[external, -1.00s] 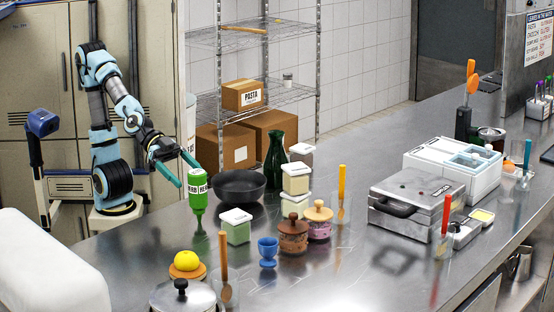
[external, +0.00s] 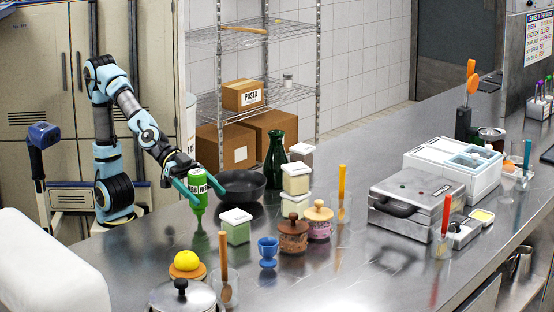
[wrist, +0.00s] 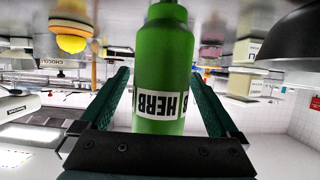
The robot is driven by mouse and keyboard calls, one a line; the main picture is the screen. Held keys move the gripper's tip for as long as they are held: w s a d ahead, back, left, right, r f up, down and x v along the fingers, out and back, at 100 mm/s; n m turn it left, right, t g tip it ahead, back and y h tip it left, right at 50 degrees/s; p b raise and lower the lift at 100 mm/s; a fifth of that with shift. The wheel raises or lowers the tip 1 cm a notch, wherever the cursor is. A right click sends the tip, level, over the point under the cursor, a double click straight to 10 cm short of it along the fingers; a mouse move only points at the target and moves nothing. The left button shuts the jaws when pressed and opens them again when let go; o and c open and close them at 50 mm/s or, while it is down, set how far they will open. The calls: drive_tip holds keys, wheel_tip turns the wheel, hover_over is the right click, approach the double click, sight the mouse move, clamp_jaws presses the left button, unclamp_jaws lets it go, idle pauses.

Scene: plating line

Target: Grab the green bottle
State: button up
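In the wrist view the bottle (wrist: 163,70) appears upside down between the two fingers of my gripper (wrist: 160,95). A gap shows between each finger and the bottle, so the gripper is open around it, not closed on it.
A black pan (external: 242,186) stands close to the right of the bottle. A lidded green container (external: 236,228) is just in front. A dark green glass bottle (external: 276,160) stands farther right. The counter (external: 130,245) to the left is clear.

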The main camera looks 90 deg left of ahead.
drive_tip(key=c, duration=0.9)
drive_tip(key=shift+c, duration=0.2)
wheel_tip(320, 180, up, 10)
drive_tip(key=p, duration=0.9)
